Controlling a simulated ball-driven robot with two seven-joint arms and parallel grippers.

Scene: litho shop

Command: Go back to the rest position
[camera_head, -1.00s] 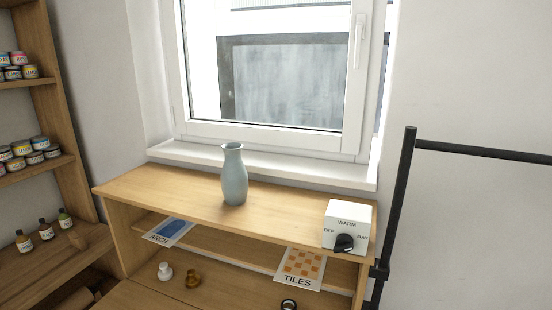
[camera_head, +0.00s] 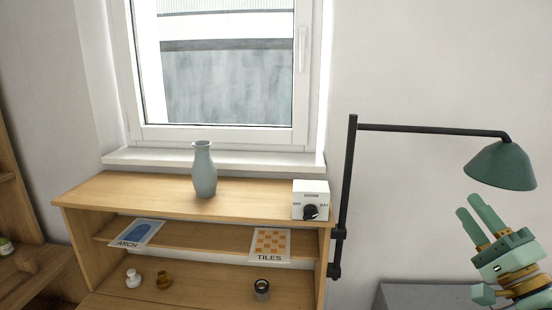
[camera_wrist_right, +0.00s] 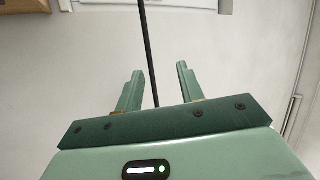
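My right gripper (camera_head: 480,217) is at the lower right of the head view, raised in front of the bare wall and below the green lamp shade (camera_head: 502,167). Its two green fingers are apart with nothing between them. In the right wrist view the fingers (camera_wrist_right: 156,82) are also spread and empty, with a dark pole visible beyond the gap. My left gripper is in neither view.
A wooden shelf unit (camera_head: 118,196) under the window holds a grey-blue vase (camera_head: 204,171) and a white switch box (camera_head: 311,198) with a black knob. Lower down are cards, ARCH (camera_head: 137,233) and TILES (camera_head: 270,244). A black lamp pole (camera_head: 347,180) stands beside it. A grey surface (camera_head: 425,296) lies at lower right.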

